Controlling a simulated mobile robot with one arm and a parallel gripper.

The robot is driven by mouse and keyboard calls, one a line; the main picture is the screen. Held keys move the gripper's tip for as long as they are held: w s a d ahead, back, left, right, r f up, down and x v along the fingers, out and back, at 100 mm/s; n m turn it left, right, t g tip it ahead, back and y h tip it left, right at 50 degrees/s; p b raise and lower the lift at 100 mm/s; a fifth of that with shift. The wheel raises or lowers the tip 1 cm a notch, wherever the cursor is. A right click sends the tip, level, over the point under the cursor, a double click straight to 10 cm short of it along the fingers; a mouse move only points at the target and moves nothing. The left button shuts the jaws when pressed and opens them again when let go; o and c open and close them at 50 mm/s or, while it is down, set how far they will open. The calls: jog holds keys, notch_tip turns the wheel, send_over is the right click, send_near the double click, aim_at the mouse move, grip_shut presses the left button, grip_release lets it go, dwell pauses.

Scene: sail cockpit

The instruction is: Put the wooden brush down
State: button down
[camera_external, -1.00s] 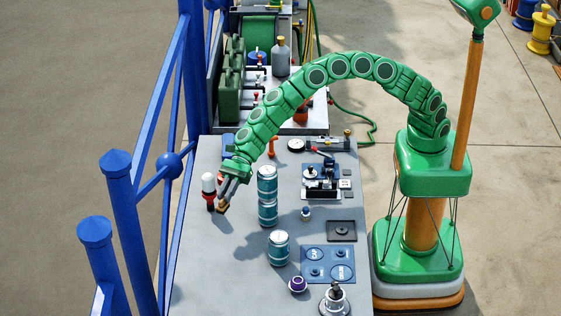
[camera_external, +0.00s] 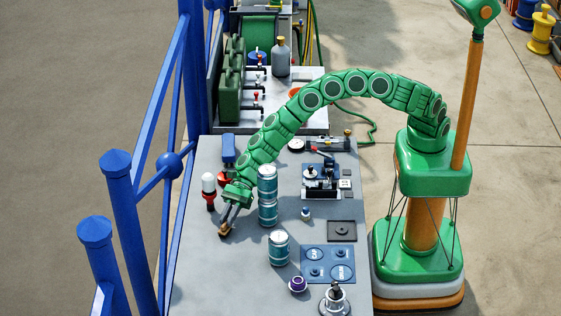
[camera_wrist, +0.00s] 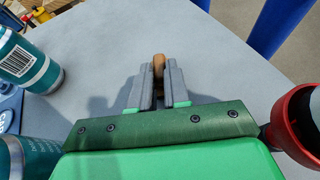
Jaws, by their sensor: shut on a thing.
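The wooden brush (camera_external: 224,230) shows as a small brown piece at the tips of my gripper (camera_external: 229,217), over the grey table left of the teal cans. In the wrist view my gripper (camera_wrist: 159,84) has both grey fingers closed around the brush (camera_wrist: 159,64), whose rounded tan end sticks up between them. The rest of the brush is hidden by the fingers. It is low over the tabletop; I cannot tell whether it touches it.
Two stacked teal cans (camera_external: 267,196) stand close right of my gripper, and a third can (camera_external: 278,248) stands nearer the front. A red and white object (camera_external: 209,189) stands just left. The grey table (camera_external: 215,280) is bare at front left. A blue railing (camera_external: 133,233) runs along the left.

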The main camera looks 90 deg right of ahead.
jog(key=shift+f, duration=0.25)
jog(key=c, duration=1.1)
grip_release()
jog(key=shift+r, duration=0.1)
jog(key=shift+d+r, duration=0.15)
jog(key=shift+s+d+r, duration=0.2)
jog(key=shift+d+r, duration=0.1)
jog(key=shift+d, duration=0.25)
jog(key=shift+v, duration=5.25)
jog(key=shift+s+f, duration=0.1)
